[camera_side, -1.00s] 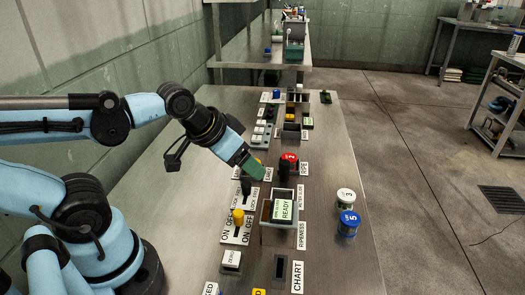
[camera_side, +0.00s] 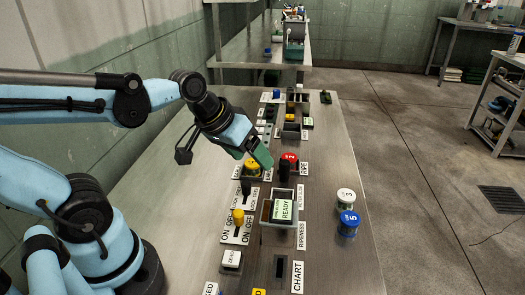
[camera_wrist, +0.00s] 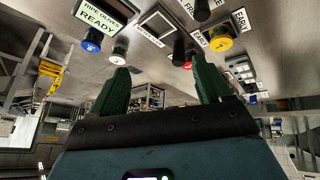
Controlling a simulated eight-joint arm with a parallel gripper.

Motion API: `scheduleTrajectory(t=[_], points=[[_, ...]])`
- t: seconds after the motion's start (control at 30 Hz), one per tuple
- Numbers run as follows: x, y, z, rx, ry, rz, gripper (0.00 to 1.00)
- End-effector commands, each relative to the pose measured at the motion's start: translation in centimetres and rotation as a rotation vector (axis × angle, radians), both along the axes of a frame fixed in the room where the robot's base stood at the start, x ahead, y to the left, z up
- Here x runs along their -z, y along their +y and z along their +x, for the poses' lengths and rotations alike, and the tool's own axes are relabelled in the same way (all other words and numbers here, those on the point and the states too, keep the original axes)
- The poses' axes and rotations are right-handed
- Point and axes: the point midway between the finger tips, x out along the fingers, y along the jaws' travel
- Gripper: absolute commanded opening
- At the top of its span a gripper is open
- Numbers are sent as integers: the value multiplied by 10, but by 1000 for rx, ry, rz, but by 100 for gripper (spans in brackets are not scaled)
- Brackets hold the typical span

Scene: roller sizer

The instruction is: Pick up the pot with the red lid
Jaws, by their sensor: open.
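The pot with the red lid (camera_side: 290,157), marked 2, stands on the steel bench beside the RIPE label. A black knob in front hides part of it.
A yellow-lidded pot (camera_side: 252,169) stands close below my gripper. A white-lidded pot (camera_side: 345,200) and a blue-lidded pot (camera_side: 348,223) stand at the right.

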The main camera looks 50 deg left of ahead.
Motion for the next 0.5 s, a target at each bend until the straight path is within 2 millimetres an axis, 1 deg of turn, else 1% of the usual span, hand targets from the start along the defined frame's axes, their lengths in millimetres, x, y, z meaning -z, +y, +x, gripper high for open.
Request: scheduleTrajectory(t=[0.03, 0.23, 0.37, 0.5], points=[[-2, 4, 9, -72, 28, -68, 77], [-3, 17, 42, -349, 147, -355, 77], [-1, 28, 65, -515, 226, -538, 77], [5, 46, 88, -684, 314, -733, 77]])
